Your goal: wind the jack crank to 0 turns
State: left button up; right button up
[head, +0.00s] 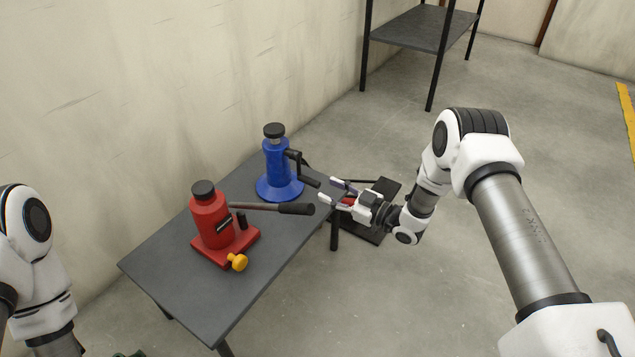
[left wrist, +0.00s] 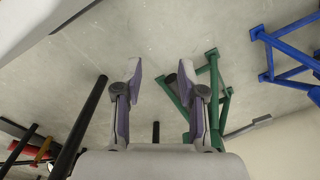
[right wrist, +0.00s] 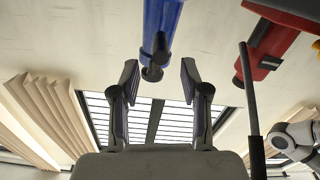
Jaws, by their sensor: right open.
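The blue jack (head: 277,172) stands upright on the dark table. Its black crank (head: 294,158) sticks out to the right, with a dark grip (head: 310,182) at its end. My right gripper (head: 331,190) is open, just right of that grip. In the right wrist view, the blue jack (right wrist: 161,22) is at the top, and a dark round crank end (right wrist: 152,73) shows between the open fingertips (right wrist: 159,74); contact cannot be told. My left gripper (left wrist: 160,75) is open and empty; in the head view its fingers are out of frame.
A red jack (head: 210,222) with a long lever (head: 262,207) and yellow knob (head: 237,262) stands left of the blue jack; its lever reaches near my right gripper. Green (left wrist: 222,95) and blue (left wrist: 285,45) frames stand on the floor. A shelf (head: 425,28) stands behind.

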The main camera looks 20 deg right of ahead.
aim_at(314, 183)
jog(key=b+x, duration=0.1)
jog(key=x, duration=0.1)
jog(key=b+x, duration=0.1)
jog(key=x, duration=0.2)
jog(key=shift+f, duration=0.25)
jog(key=shift+w+a+r, duration=0.15)
jog(key=shift+w+a, duration=0.15)
jog(key=shift+w, duration=0.05)
grip_shut()
jog(key=shift+d+r, duration=0.1)
